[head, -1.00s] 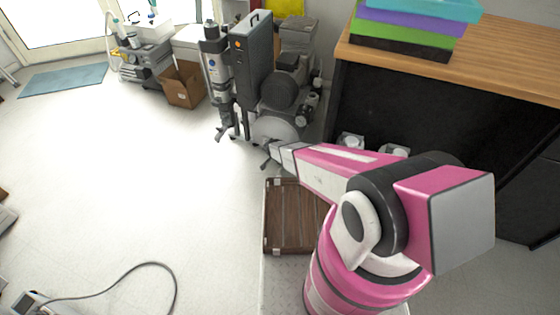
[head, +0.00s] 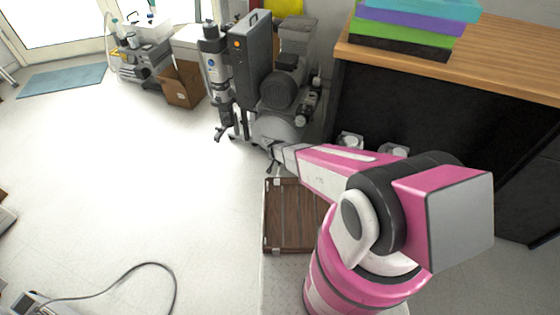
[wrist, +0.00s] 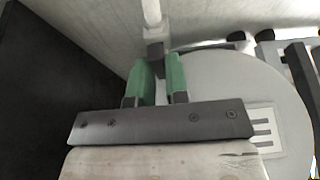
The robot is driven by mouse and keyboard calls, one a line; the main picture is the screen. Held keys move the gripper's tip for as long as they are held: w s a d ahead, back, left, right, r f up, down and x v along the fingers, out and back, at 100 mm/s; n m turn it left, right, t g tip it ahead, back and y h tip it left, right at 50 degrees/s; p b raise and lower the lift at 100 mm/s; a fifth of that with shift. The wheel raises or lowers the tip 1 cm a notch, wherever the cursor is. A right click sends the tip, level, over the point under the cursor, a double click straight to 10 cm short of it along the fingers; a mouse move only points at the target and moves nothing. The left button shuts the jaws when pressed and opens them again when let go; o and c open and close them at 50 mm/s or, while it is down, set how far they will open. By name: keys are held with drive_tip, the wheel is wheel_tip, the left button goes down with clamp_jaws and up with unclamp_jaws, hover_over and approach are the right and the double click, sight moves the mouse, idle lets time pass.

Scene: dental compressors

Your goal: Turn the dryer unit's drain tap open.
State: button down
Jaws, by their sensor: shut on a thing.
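My gripper (wrist: 159,62) has green fingers and is shut on a small dark grey tap piece (wrist: 156,52) at the end of a pale pipe (wrist: 151,12). The fingers hide part of that piece, so how far it is turned cannot be told. In the head view my gripper (head: 273,157) is low, at the near side of the compressor's round tank (head: 275,128). The tap is too small to make out there. The dryer unit looks to be the tall grey cabinet (head: 250,60) with a pale upright cylinder (head: 214,68) beside it.
The tank's pale round end (wrist: 225,85) is close on the right in the wrist view, with a label (wrist: 264,128). A dark bench side (head: 400,110) stands right of the compressor.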

drive_tip(key=c, duration=1.1)
unclamp_jaws()
drive_tip(key=v, duration=1.1)
drive_tip(key=s+d+r+n+g, duration=0.1)
drive_tip(key=s+d+r, duration=0.3)
drive_tip(key=r, duration=0.6)
drive_tip(key=s+d+r+n+g+y, duration=0.1)
drive_tip(key=s+d+r, duration=0.4)
drive_tip(key=d+r, duration=0.4)
drive_tip(key=s+d+r+n+g, duration=0.1)
drive_tip(key=s+d+r, duration=0.4)
drive_tip(key=r, duration=0.7)
drive_tip(key=shift+d+r+n+g, duration=0.2)
drive_tip(key=shift+d+g, duration=0.1)
drive_tip(key=shift+d, duration=0.3)
drive_tip(key=shift+d+r+n+g, duration=0.2)
drive_tip(key=shift+d+g, duration=0.1)
drive_tip(key=shift+d, duration=0.25)
